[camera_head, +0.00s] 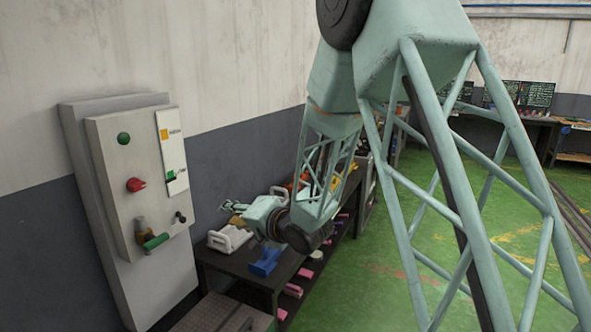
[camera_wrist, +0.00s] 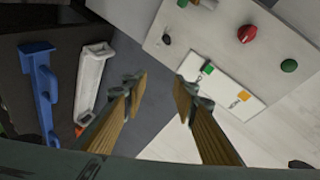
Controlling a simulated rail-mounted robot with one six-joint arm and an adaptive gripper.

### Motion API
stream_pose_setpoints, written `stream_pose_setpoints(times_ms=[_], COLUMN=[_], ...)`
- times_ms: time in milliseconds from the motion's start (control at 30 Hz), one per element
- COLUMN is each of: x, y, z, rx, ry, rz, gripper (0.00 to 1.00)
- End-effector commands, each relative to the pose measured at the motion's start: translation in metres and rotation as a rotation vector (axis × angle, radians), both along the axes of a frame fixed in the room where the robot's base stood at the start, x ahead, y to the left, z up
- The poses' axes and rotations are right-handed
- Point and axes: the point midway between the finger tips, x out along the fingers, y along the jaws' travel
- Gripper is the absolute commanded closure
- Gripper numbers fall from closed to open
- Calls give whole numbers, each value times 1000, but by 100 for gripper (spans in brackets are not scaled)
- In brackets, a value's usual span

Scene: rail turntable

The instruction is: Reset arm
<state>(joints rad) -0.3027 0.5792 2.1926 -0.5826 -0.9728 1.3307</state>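My arm is pale green lattice and fills the right half of the head view. It reaches down toward a dark workbench (camera_head: 222,262) by the wall. My gripper (camera_head: 233,210) is small there, above the bench's back edge beside a white handled part (camera_head: 230,239). In the wrist view my gripper (camera_wrist: 160,84) shows two tan-padded fingers set apart, with nothing between them. The white handled part (camera_wrist: 92,80) and a blue handled part (camera_wrist: 42,92) lie left of the fingers.
A grey control panel (camera_head: 116,165) with a green button (camera_head: 123,138), a red knob (camera_head: 136,185) and a green-handled lever (camera_head: 155,241) is mounted on the wall left of the gripper. The blue part (camera_head: 266,262) sits at the bench's front edge. Green floor (camera_head: 370,285) is open beyond.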

Motion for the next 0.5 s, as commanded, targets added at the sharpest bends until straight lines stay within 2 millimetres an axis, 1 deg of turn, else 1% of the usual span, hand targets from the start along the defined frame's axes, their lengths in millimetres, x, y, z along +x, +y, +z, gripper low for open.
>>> stream_pose_setpoints(times_ms=[33,100,267,500], x=[1,1,0,-7], y=[-8,-20,-49,-92], z=[7,14,28,50], rx=[-22,-56,-136,-253], ry=[-8,-17,-30,-43], rz=[-12,-27,-63,-112], gripper=[74,74,74,74])
